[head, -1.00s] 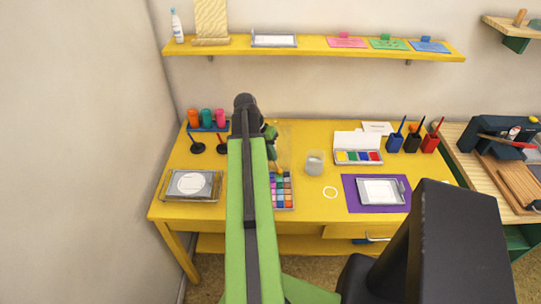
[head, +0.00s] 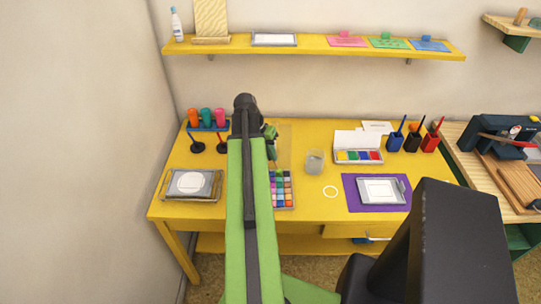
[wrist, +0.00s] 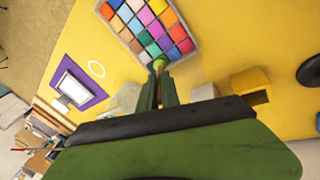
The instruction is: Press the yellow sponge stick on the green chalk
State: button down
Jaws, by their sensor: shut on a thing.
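My gripper (head: 270,134) is over the desk just behind the chalk palette; my arm partly hides it in the head view. In the wrist view my gripper (wrist: 160,84) is shut on a thin stick whose round tip (wrist: 158,65) looks green; I take it as the sponge stick. The tip appears at the near edge of the palette (wrist: 150,28), a tray of many coloured squares. I cannot tell whether it touches. The palette also shows in the head view (head: 283,190), partly behind my arm. A green square (wrist: 154,49) lies close to the tip.
A glass jar (head: 315,162) stands right of the palette, with an open inkpad box (head: 358,152) beyond. A purple mat (head: 351,193) lies further right. Black stamps (head: 197,146) and coloured bottles (head: 206,117) stand left. A yellow block (wrist: 250,82) is near my gripper.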

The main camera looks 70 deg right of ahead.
dwell(0.3)
notch_tip(320, 180, up, 7)
jog(key=p, duration=0.7)
jog(key=shift+r, duration=0.1)
